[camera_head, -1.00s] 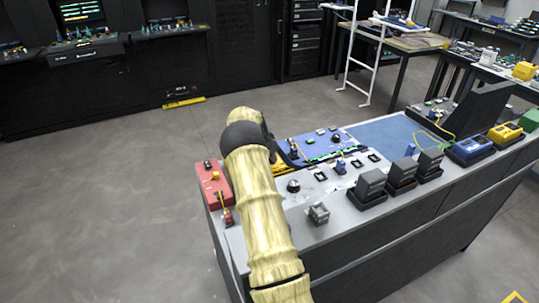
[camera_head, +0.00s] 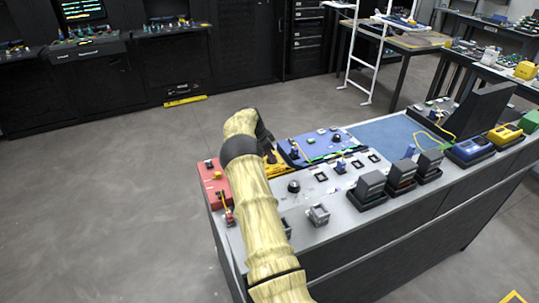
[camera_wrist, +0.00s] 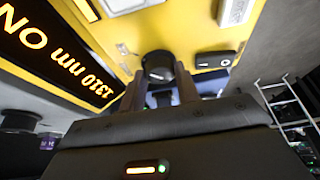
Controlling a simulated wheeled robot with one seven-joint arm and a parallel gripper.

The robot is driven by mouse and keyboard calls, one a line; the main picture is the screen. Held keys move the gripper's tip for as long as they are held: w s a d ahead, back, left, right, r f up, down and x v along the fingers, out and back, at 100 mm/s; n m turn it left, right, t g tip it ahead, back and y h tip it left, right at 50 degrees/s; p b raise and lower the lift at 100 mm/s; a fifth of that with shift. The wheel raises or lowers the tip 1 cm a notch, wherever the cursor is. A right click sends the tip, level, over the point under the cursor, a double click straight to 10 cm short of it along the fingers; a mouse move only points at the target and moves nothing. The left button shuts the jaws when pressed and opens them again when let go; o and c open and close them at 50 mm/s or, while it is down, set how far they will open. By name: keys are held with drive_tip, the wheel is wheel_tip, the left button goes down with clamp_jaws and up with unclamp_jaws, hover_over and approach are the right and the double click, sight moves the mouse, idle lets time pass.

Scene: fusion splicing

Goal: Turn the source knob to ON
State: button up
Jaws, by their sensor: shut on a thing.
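In the wrist view, the source is a yellow box (camera_wrist: 205,55) with a dark display (camera_wrist: 50,45) whose amber text, upside down here, reads "1310 nm" and "ON". A round black knob (camera_wrist: 158,64) sticks out of the yellow face. My gripper (camera_wrist: 161,80) has one finger on each side of the knob and is shut on it. In the head view, only a little of the yellow source (camera_head: 281,168) shows beside my arm, which hides the knob and my fingertips.
A red box (camera_head: 212,180) stands left of my arm on the bench. A blue panel (camera_head: 322,146) lies behind, to the right. A black knob (camera_head: 294,187), a small grey block (camera_head: 319,214) and dark modules (camera_head: 369,187) stand along the bench to the right.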

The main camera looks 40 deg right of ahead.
drive_tip(key=o, duration=1)
drive_tip(key=shift+r, duration=0.1)
drive_tip(key=v, duration=1.7)
drive_tip(key=shift+r, duration=0.1)
drive_tip(key=shift+a, duration=0.1)
